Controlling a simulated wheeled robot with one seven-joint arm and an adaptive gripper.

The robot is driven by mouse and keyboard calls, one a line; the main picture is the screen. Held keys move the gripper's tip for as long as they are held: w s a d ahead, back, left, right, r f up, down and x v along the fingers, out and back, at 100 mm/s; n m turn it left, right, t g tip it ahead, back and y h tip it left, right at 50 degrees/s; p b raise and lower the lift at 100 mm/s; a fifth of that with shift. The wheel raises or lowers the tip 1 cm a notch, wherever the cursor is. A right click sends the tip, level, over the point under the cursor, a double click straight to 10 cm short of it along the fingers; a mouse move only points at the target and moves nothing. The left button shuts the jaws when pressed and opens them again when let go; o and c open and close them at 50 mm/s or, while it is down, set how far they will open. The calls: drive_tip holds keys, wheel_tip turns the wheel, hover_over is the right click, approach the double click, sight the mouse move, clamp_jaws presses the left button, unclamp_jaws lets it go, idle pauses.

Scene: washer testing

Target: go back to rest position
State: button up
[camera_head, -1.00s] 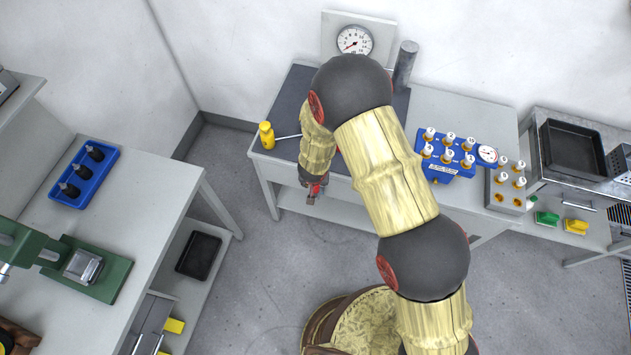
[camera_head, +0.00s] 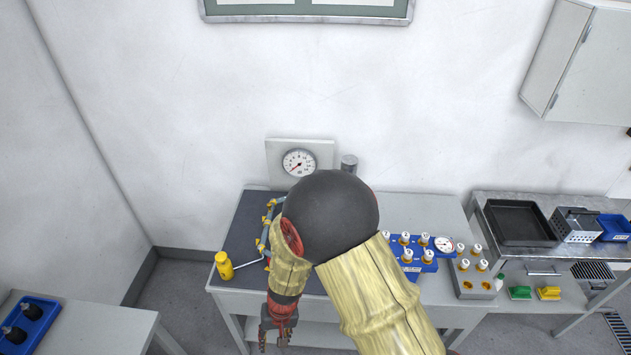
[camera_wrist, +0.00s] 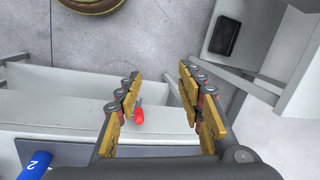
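My gripper (camera_head: 276,333) hangs in front of the near edge of the grey workbench (camera_head: 225,300) in the head view, below my bent arm. In the wrist view my gripper (camera_wrist: 164,98) is open, with its fingers wide apart and nothing held between them. A small red-handled item (camera_wrist: 139,115) shows beyond the left finger in the wrist view; it lies apart from the fingers. My arm hides the middle of the bench in the head view.
A gauge (camera_head: 299,163) stands at the back. A blue manifold (camera_head: 412,252) and a grey block (camera_head: 474,277) with white-capped parts sit right. A black tray (camera_head: 519,222) is farther right. Floor shows at left.

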drive_tip(key=s+d+r+b, duration=0.3)
drive_tip(key=d+r+b, duration=0.2)
drive_tip(key=d+r, duration=0.8)
drive_tip(key=s+d+r+m+t+h+b, duration=0.1)
drive_tip(key=s+d+r+t+b, duration=0.2)
drive_tip(key=d, duration=0.6)
drive_tip(key=s+d+r+m+t+h+b, duration=0.1)
drive_tip(key=s+d+r+t+b, duration=0.2)
drive_tip(key=d+r+b, duration=0.4)
wheel_tip(320, 180, up, 3)
drive_tip(key=shift+d+r+t, duration=0.15)
drive_tip(key=shift+d+t, duration=0.25)
drive_tip(key=shift+d, duration=0.6)
